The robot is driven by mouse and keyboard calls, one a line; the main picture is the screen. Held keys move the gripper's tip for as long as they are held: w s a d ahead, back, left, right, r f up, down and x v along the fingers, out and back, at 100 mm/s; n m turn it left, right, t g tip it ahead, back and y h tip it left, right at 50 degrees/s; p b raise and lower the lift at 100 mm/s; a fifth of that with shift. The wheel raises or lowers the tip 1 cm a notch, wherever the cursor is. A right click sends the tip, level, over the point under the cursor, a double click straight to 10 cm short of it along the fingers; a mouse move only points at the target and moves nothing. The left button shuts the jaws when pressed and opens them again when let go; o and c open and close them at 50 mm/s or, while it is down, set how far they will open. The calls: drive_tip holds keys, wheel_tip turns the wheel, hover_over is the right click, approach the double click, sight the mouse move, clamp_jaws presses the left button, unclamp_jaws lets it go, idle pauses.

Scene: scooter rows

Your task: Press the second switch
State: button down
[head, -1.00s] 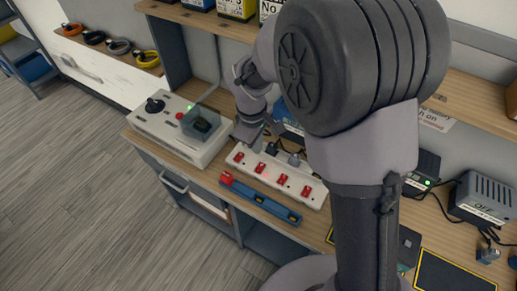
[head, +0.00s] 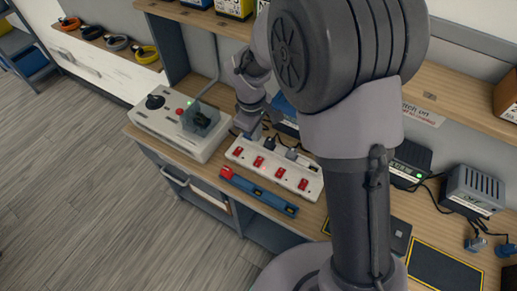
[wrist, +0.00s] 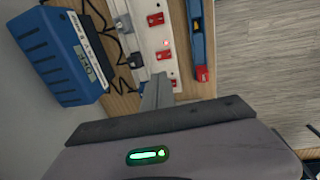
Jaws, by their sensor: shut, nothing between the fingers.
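A white power strip (head: 315,185) with several red switches in a row lies on the wooden bench. The second switch from the left (head: 258,161) shows in the head view. In the wrist view what looks like the same switch (wrist: 163,54) has a small lit red light beside it; another red switch (wrist: 155,18) is above it and a third (wrist: 177,85) below, near my fingers. My gripper (wrist: 157,92) is shut and empty, by the strip's left end. In the head view my gripper (head: 246,124) is behind that end, partly hidden; I cannot tell whether it touches anything.
A blue level (head: 262,193) with a red end lies in front of the strip. A grey control box (head: 160,125) with a joystick stands to the left. A blue box (wrist: 65,55) and black cables lie behind the strip. Dark plugs (head: 268,143) stand up from it.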

sight(258, 163)
drive_tip(key=f+b, duration=0.1)
drive_tip(key=f, duration=0.3)
drive_tip(key=w+f+b, duration=0.1)
drive_tip(key=f+b, duration=0.1)
drive_tip(key=f, duration=0.3)
drive_tip(key=d+f+b, duration=0.1)
drive_tip(key=f+b, duration=0.1)
drive_tip(key=f, duration=0.2)
drive_tip(key=shift+w+f, duration=0.25)
drive_tip(key=shift+f, duration=0.15)
drive_tip(key=shift+f, duration=0.25)
drive_tip(key=shift+s+f, duration=0.1)
drive_tip(key=shift+s, duration=0.15)
drive_tip(key=shift+s+a+f+b, duration=0.1)
drive_tip(key=shift+s+b, duration=0.2)
drive_tip(key=shift+s+a, duration=0.25)
drive_tip(key=shift+s, duration=0.05)
drive_tip(key=shift+w+r, duration=0.1)
drive_tip(key=shift+r, duration=0.3)
wheel_tip(258, 163, up, 14)
drive_tip(key=s+a+p, duration=0.1)
drive_tip(key=p, duration=0.5)
drive_tip(key=shift+s+f+p, duration=0.2)
drive_tip(key=shift+p, duration=0.2)
